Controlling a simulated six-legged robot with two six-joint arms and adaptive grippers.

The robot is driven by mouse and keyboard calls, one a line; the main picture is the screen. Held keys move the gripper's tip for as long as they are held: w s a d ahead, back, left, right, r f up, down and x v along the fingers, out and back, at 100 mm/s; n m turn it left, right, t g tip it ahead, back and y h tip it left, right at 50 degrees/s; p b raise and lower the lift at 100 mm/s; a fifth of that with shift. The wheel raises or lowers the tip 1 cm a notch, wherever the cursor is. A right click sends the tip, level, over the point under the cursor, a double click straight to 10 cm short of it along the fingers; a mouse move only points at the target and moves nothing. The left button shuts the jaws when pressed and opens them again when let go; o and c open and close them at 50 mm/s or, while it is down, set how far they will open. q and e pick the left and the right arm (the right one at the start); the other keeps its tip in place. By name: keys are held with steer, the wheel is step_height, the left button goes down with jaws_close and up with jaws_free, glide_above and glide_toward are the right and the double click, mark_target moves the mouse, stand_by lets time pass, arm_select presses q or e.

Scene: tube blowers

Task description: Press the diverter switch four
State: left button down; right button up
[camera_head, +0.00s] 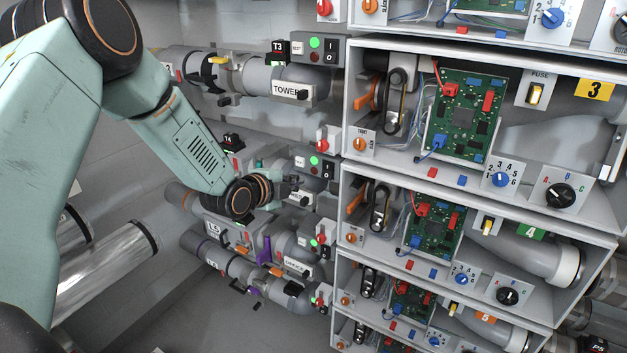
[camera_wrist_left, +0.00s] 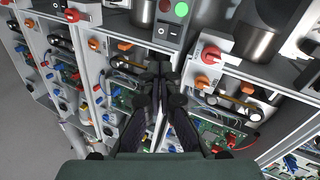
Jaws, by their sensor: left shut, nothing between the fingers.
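A switch panel (camera_head: 314,166) with a green light, a red light and a black rocker stands beside compartment four, which bears a green "4" label (camera_head: 532,232). Which control is diverter switch four cannot be read for certain. My left gripper (camera_head: 292,189) is just below and left of that panel, its closed fingers pointing toward the rack. In the wrist view, my left gripper (camera_wrist_left: 160,68) is shut and empty, its fingertips below a black rocker switch (camera_wrist_left: 166,31) and apart from it in the picture; contact cannot be told. My right gripper is out of view.
A similar panel (camera_head: 311,51) sits above, near the "T3" and "TOWER" labels. Open compartments with circuit boards (camera_head: 464,116) and dials fill the right. Pipes (camera_head: 262,285) with handles lie below my left arm. Grey floor shows at lower left.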

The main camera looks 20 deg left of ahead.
arm_select(q)
steer(key=shift+w+a+m, duration=0.15)
steer(key=shift+w+m, duration=0.15)
steer(key=shift+m, duration=0.7)
steer(key=shift+a, duration=0.1)
